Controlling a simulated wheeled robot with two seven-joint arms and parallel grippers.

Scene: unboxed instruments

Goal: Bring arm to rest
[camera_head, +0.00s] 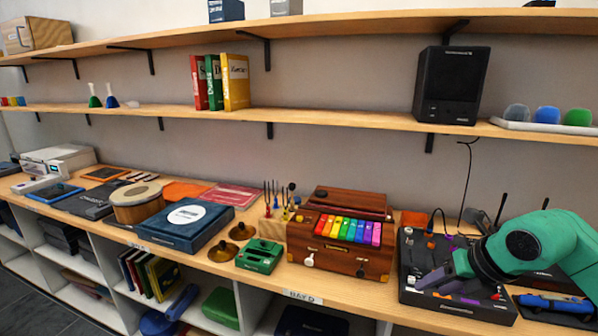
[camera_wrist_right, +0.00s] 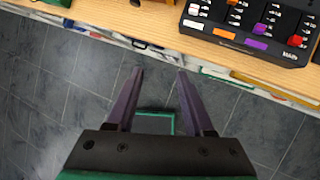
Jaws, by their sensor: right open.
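My right arm (camera_head: 545,243) is green and comes in from the right in the head view. My right gripper (camera_head: 437,277) has purple fingers and overlaps the black mixer-like panel in that view. In the right wrist view the gripper (camera_wrist_right: 160,75) is open, with nothing between its fingers. There it hangs over the grey floor, in front of the counter's front edge. My left arm and left gripper are not in view.
The wooden counter (camera_head: 275,277) holds a black panel (camera_head: 408,262), which also shows in the wrist view (camera_wrist_right: 225,40), a wooden box with rainbow keys (camera_head: 340,262), a green device (camera_head: 259,257) and a blue case (camera_head: 182,228). A blue tool (camera_head: 553,304) lies at right. Shelves run above.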

